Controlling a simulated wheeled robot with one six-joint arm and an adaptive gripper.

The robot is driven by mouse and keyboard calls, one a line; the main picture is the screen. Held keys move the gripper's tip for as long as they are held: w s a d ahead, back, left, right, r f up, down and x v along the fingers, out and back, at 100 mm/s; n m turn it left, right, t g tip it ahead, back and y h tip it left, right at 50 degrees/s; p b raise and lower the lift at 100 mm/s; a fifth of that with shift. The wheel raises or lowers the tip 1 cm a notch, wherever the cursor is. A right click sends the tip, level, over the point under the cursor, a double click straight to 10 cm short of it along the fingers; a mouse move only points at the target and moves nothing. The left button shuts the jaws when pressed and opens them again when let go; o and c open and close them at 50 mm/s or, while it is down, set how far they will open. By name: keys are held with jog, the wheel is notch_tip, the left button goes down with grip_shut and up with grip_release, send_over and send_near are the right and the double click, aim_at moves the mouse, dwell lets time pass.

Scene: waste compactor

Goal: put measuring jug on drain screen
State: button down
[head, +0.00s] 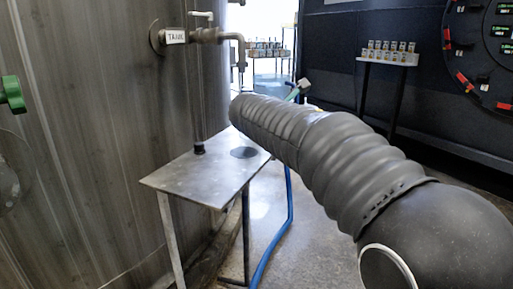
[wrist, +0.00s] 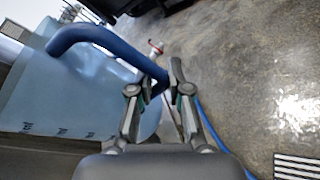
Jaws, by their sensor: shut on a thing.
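The measuring jug (wrist: 75,85) is a pale blue see-through vessel with a dark blue handle (wrist: 95,38), filling the left of the wrist view and lying tilted in that picture. My gripper (wrist: 160,80) is shut on the lower end of the handle. In the head view my dark ribbed arm hides the gripper and the jug. A dark round patch (head: 243,152), which looks like the drain screen, lies on the small metal table (head: 205,180) below the tap (head: 235,42). My arm passes close to its right side.
A large metal tank (head: 100,120) stands left of the table. A blue hose (head: 288,205) runs down to the floor beside the table. A stand with small items (head: 388,58) is against the dark wall. Floor at right is clear.

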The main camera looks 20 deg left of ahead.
jog(key=a+f, duration=0.1)
jog(key=a, duration=0.2)
jog(key=a+f, duration=0.2)
jog(key=s+a+f, duration=0.1)
jog(key=a+f, duration=0.1)
jog(key=a, duration=0.1)
jog(key=shift+a+f+b, duration=0.15)
jog(key=shift+a+b, duration=0.15)
jog(key=shift+f+b, duration=0.55)
jog(key=shift+f, duration=1.45)
jog(key=c, duration=1.1)
grip_release()
jog(key=shift+s, duration=0.1)
jog(key=v, duration=1.2)
jog(key=shift+r+p, duration=0.1)
jog(key=shift+p, duration=0.2)
